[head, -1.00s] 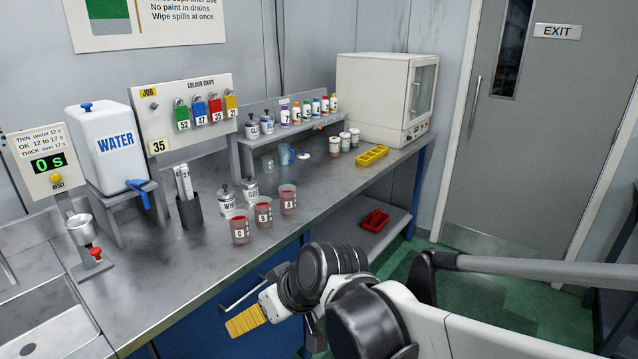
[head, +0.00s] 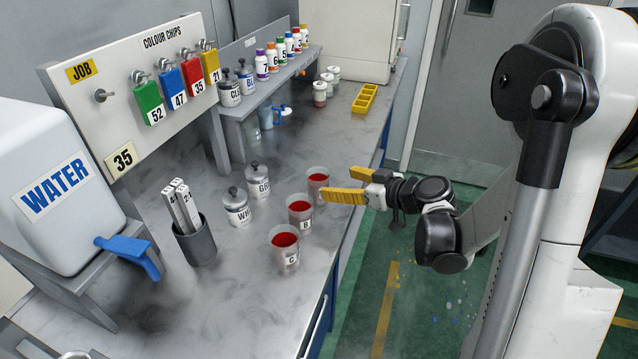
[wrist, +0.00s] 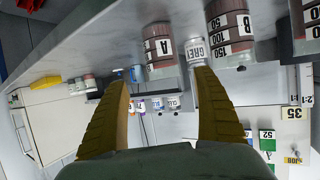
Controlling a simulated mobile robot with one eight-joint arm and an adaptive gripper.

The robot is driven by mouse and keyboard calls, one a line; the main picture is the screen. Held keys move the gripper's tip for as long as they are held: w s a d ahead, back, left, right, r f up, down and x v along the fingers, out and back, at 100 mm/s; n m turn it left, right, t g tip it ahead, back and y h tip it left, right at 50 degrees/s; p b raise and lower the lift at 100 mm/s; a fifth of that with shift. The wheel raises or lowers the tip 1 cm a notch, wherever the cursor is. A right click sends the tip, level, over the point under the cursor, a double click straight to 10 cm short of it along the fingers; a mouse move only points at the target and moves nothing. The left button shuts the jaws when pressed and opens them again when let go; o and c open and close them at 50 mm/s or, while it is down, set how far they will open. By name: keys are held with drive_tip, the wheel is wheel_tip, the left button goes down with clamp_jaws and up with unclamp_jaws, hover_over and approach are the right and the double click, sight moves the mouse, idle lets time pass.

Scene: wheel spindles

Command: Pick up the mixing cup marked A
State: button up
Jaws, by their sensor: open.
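The mixing cup marked A (head: 318,181) stands upright on the steel bench near its front edge, with red paint inside. It is the farthest of three cups in the head view; a finger hides part of its lower side. In the wrist view cup A (wrist: 160,46) shows its label, lying in the gap between the fingertips and beyond them. My gripper (head: 337,183) is open and empty, its yellow fingers spread just to the right of cup A. Cup B (head: 300,214) and cup C (head: 284,249) stand nearer the camera.
Tins marked WH (head: 238,208) and GREY (head: 258,181) stand left of the cups. A dark holder (head: 196,244) with sticks stands farther left. A yellow tray (head: 365,98) and small pots (head: 325,88) are farther back. Open floor lies right of the bench edge.

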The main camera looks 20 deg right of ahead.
sight(326, 183)
drive_tip(key=x, duration=0.3)
drive_tip(key=shift+s+f+b, duration=0.1)
drive_tip(key=shift+b, duration=0.25)
drive_tip(key=b+x, duration=0.2)
drive_tip(key=x, duration=0.2)
drive_tip(key=shift+a+f, duration=0.2)
drive_tip(key=shift+a, duration=0.15)
drive_tip(key=shift+w+a, duration=0.15)
drive_tip(key=shift+w, duration=0.25)
drive_tip(key=c, duration=1.2)
